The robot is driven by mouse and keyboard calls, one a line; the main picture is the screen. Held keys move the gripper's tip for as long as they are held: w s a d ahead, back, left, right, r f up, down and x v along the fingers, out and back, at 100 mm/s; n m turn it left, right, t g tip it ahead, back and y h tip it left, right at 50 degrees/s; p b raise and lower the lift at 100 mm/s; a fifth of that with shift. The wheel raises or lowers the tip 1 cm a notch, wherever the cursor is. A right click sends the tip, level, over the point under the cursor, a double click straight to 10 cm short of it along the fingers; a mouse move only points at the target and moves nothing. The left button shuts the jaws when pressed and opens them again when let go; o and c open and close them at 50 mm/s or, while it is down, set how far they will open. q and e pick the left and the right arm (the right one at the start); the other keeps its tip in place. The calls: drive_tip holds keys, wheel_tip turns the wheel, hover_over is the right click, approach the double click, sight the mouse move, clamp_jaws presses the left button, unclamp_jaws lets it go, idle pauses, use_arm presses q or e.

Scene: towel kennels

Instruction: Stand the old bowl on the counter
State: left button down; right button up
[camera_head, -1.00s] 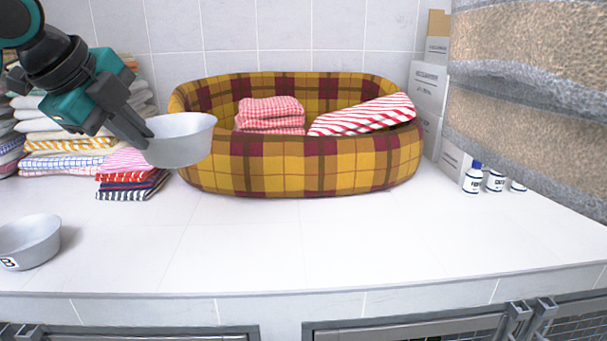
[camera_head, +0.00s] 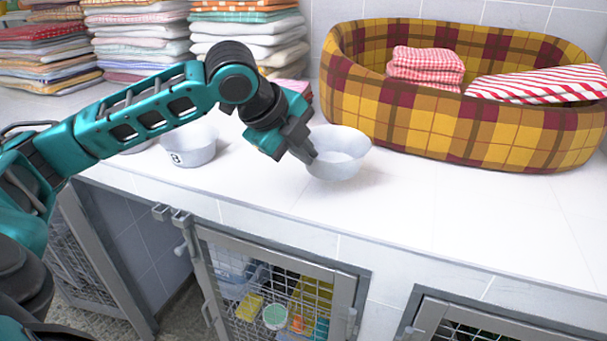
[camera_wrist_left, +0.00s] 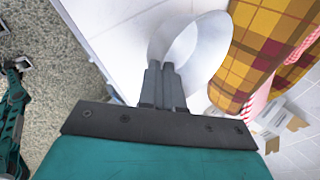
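A plain pale grey bowl (camera_head: 345,165) is at the fingertips of my left gripper (camera_head: 306,154), over the front part of the white counter (camera_head: 450,205). The fingers are shut on the left side of its rim. The bowl is about upright, its base low over the counter with a soft shadow beside it; I cannot tell whether it touches. In the left wrist view the closed fingers (camera_wrist_left: 162,84) meet the bowl's wall (camera_wrist_left: 205,45). My right gripper is not in the head view; a small part of my body at the left wrist view's edge is unclear.
A grey bowl marked B (camera_head: 195,150) stands left of the gripper, another bowl partly hidden beside it. Folded towel stacks (camera_head: 135,40) stand behind. A plaid pet bed (camera_head: 450,125) with towels fills the back right. Wire kennel doors (camera_head: 275,290) are below the counter's edge.

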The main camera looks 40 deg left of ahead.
use_arm(q)
drive_tip(key=shift+f+b, duration=0.5)
drive_tip(key=shift+f, duration=1.95)
drive_tip(key=c, duration=1.3)
unclamp_jaws()
drive_tip(key=shift+f, duration=0.1)
drive_tip(key=shift+s+a+r, duration=0.1)
drive_tip(key=shift+s+r, duration=0.05)
drive_tip(key=shift+r, duration=0.3)
drive_tip(key=p+v, duration=0.1)
drive_tip(key=v, duration=1)
drive_tip(key=shift+s, duration=0.2)
